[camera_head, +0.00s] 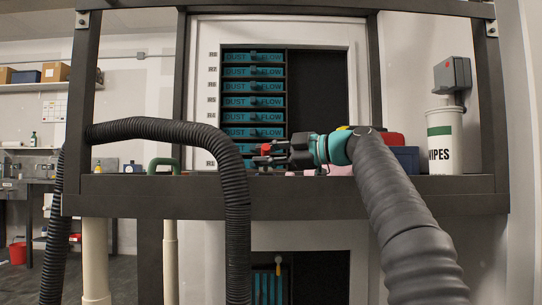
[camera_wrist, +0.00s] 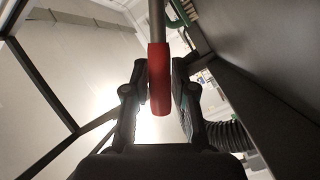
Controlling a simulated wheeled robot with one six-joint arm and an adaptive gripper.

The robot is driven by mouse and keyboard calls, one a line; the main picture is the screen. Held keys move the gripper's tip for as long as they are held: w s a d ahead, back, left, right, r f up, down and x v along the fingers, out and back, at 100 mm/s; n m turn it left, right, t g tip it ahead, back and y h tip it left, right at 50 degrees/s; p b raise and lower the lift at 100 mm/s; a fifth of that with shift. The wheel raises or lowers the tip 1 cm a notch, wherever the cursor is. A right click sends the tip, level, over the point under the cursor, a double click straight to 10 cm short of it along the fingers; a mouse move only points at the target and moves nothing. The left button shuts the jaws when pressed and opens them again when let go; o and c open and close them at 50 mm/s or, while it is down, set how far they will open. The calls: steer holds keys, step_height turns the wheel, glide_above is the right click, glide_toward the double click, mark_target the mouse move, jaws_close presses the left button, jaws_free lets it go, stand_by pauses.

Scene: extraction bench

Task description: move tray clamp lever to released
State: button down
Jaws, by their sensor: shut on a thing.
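The clamp lever shows in the wrist view as a grey metal rod with a red grip (camera_wrist: 159,85). The red grip lies between the two fingers of my gripper (camera_wrist: 159,70), which is shut on it. In the head view the red grip (camera_head: 266,149) is a small patch at the fingertips of my gripper (camera_head: 268,154), just above the bench top and in front of the stacked trays. The lever's pivot and the clamp body are hidden or too small to make out, so I cannot tell the lever's angle from its base.
Teal trays (camera_head: 253,102) marked DUST FLOW fill a rack behind the gripper. A black corrugated hose (camera_head: 236,190) arches over the dark bench edge (camera_head: 330,205) at left. A wipes tub (camera_head: 444,140), a blue box (camera_head: 405,158) and a green handle-like loop (camera_head: 163,163) stand nearby.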

steer(key=shift+d+f, duration=0.1)
steer(key=c, duration=0.9)
jaws_free()
steer(key=shift+d, duration=0.15)
steer(key=shift+a, duration=0.2)
steer(key=v, duration=1.2)
